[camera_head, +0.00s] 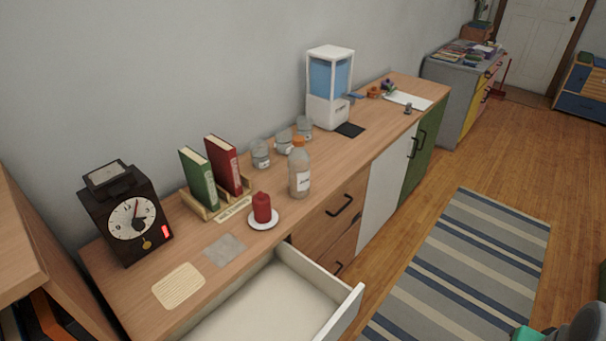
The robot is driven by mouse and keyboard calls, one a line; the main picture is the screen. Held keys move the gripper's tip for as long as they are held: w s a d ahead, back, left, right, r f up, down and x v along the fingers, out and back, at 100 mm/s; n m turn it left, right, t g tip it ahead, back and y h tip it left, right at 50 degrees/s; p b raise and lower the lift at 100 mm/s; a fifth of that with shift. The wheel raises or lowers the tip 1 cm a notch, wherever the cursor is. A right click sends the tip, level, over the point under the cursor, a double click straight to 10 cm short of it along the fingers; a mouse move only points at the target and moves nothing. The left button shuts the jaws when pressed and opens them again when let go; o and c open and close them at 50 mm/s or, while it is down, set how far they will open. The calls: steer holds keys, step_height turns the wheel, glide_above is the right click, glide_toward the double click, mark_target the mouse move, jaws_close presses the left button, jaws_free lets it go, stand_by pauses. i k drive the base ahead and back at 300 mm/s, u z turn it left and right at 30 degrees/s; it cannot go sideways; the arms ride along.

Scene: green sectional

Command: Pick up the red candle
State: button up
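The red candle (262,206) stands upright on a small white saucer (264,222) on the long wooden sideboard (205,280). It is near the front edge, right of the book holder and in front-left of a bottle.
A pulled-out empty drawer (265,310) juts out below the candle. A bottle (299,175), a book holder (205,212) with books, a black clock (130,215) and grey jars (260,153) stand around it. A striped rug (470,260) lies on the open floor.

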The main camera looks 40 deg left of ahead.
mark_target(263, 210)
steer(key=i, duration=1.1)
steer(key=u, duration=4.4)
steer(key=i, duration=0.5)
